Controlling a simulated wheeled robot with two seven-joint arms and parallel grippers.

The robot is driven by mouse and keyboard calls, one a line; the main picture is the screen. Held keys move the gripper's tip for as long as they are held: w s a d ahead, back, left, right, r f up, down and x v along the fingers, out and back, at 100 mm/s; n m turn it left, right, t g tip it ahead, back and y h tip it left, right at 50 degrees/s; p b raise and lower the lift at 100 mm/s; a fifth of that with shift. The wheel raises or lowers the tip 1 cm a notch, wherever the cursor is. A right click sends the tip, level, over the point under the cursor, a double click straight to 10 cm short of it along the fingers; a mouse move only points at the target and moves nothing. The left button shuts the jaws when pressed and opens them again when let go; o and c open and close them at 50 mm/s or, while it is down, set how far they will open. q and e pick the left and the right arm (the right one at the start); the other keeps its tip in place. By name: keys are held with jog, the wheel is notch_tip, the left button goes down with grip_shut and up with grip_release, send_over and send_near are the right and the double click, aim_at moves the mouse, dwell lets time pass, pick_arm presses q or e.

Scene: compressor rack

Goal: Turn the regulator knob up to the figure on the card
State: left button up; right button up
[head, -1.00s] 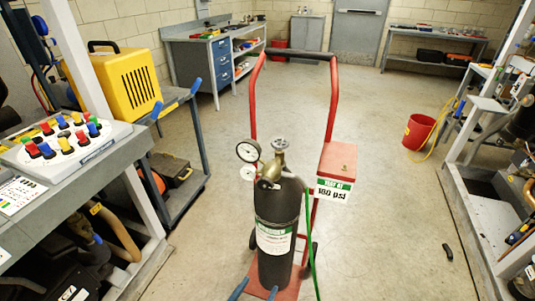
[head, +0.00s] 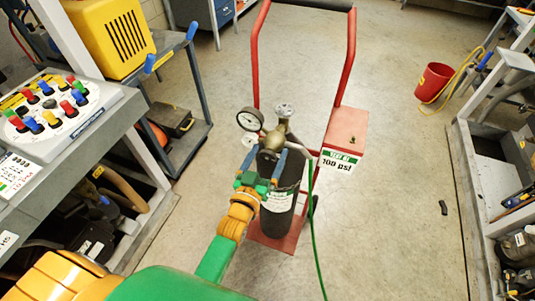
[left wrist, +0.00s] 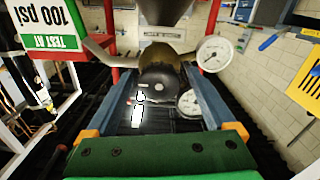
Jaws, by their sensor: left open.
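A black round regulator knob (left wrist: 158,84) with pale marks faces me in the left wrist view. It sits on the brass regulator (head: 273,142) on top of a dark gas cylinder (head: 279,221). My left gripper (head: 268,154) is open, its blue fingers on either side of the knob; I cannot tell whether they touch it. A large white gauge (head: 250,119) and a smaller gauge (head: 250,141) sit left of the regulator; their readings are too small to tell. A card (head: 339,161) on the red box reads "TEST AT 100 psi". My right gripper is not in view.
The cylinder stands on a red hand cart (head: 350,50), with a green hose (head: 313,220) hanging down on the right. A grey bench with a button panel (head: 50,108) stands left. A red bucket (head: 434,82) and rack stand right. The floor between is mostly clear.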

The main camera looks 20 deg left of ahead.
pick_arm(q)
jog(key=shift+s, duration=0.1)
jog(key=c, duration=1.4)
jog(key=shift+r+m+p, duration=0.15)
jog(key=shift+m+p, duration=0.25)
jog(key=shift+m, duration=1)
jog(key=o, duration=1.4)
jog(key=s, duration=0.7)
jog(key=shift+f, duration=0.2)
